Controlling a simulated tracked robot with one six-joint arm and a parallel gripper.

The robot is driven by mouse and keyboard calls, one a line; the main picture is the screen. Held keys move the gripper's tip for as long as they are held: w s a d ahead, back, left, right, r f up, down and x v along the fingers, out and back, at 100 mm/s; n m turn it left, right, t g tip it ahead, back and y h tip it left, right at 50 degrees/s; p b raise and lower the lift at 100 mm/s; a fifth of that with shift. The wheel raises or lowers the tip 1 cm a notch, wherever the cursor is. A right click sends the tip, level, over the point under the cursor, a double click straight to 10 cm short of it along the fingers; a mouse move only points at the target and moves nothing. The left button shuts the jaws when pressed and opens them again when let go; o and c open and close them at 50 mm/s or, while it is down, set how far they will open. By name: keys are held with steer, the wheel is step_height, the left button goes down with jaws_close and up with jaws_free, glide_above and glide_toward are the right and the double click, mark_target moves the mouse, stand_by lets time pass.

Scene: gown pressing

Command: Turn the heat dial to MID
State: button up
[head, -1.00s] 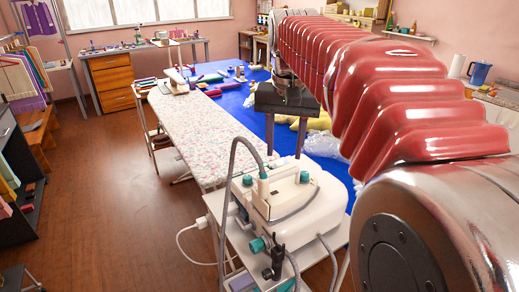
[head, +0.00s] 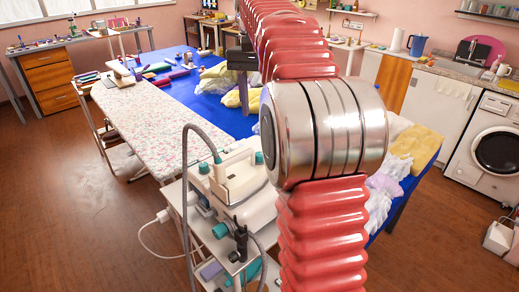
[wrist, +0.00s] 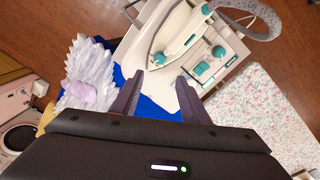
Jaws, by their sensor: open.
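The white steam iron station (head: 235,190) with teal parts stands on a small trolley at the near end of the ironing board. In the wrist view, its iron (wrist: 178,38) rests on the station (wrist: 215,75), with teal knobs (wrist: 218,52) beside it. I cannot tell which knob is the heat dial, and no MID mark is readable. My gripper (wrist: 160,84) is open and empty, with its two dark fingers apart, above and short of the station. In the head view, my arm hides most of the gripper.
The floral ironing board (head: 145,120) runs away behind the station. A blue-covered table (head: 210,105) beside it holds rolls and cloth. A hose (head: 190,150) arches over the station. A washing machine (head: 490,150) stands at right. The floor at left is clear.

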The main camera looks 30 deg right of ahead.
mark_target(259, 153)
steer(key=shift+f, duration=0.1)
steer(key=f, duration=1.3)
steer(key=shift+s+d+f, duration=0.15)
steer(key=shift+s+f, duration=0.05)
steer(key=shift+f, duration=0.1)
steer(key=shift+c, duration=0.3)
jaws_close()
steer(key=shift+m, duration=1.6)
steer(key=shift+o, duration=0.3)
jaws_free()
